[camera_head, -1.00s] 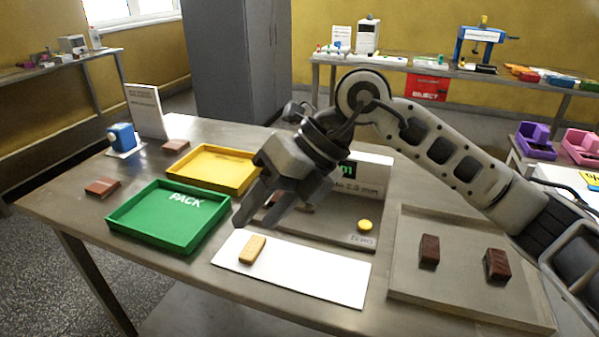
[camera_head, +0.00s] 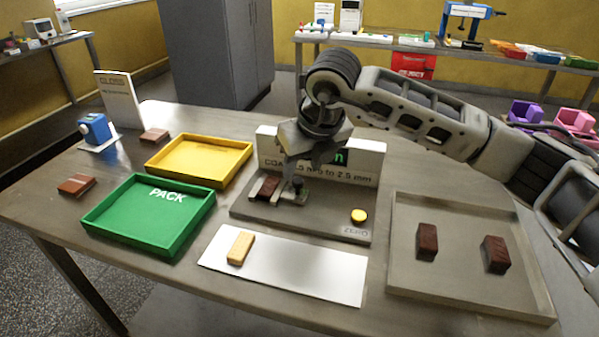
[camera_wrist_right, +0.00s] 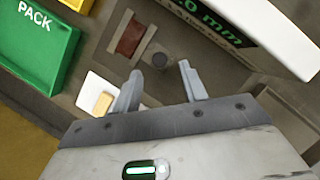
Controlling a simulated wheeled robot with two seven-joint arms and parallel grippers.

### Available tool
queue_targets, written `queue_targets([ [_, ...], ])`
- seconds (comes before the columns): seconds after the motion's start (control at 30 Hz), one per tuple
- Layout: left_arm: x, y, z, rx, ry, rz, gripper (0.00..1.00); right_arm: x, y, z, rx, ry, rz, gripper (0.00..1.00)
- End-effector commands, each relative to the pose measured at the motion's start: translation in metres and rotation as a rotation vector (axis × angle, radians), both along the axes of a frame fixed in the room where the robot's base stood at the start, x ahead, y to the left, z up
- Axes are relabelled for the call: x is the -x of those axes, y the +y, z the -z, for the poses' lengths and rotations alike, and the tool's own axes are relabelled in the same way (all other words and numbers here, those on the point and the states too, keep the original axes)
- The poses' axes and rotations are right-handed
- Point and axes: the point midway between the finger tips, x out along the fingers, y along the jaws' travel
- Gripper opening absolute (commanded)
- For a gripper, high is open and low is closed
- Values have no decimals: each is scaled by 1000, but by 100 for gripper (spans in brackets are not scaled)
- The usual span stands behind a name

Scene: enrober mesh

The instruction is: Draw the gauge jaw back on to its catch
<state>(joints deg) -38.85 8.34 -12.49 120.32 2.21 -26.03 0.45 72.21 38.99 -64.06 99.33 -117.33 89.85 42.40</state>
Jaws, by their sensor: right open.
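The gauge (camera_head: 320,222) is a grey plate with a yellow button marked ZERO (camera_head: 358,215) and an upright display panel (camera_head: 362,163) at its back. A brown chocolate bar (camera_head: 268,187) lies in the gauge beside the jaw (camera_head: 290,199); it also shows in the right wrist view (camera_wrist_right: 130,36). I cannot make out the catch. My left gripper is out of view.
A white sheet with a pale biscuit (camera_head: 240,247) lies in front of the gauge. The green PACK tray (camera_head: 140,250) and yellow tray (camera_head: 205,182) are on the left. A grey tray (camera_head: 470,285) with two dark bars is on the right.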

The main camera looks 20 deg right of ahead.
Motion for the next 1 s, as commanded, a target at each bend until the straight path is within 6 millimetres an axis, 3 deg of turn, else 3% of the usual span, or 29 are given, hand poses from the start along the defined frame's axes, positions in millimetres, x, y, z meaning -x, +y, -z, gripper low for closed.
queue_targets([
  [0.23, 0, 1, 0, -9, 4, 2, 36, -13, 3, 32, -1, 2, 1, 43],
  [0.63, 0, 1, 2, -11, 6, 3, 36, -16, 4, 39, -1, -1, -1, 43],
  [0.8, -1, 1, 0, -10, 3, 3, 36, -16, 4, 39, -2, -1, -2, 0],
  [1.0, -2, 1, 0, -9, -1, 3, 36, -15, 3, 40, -2, -1, -7, 0],
])
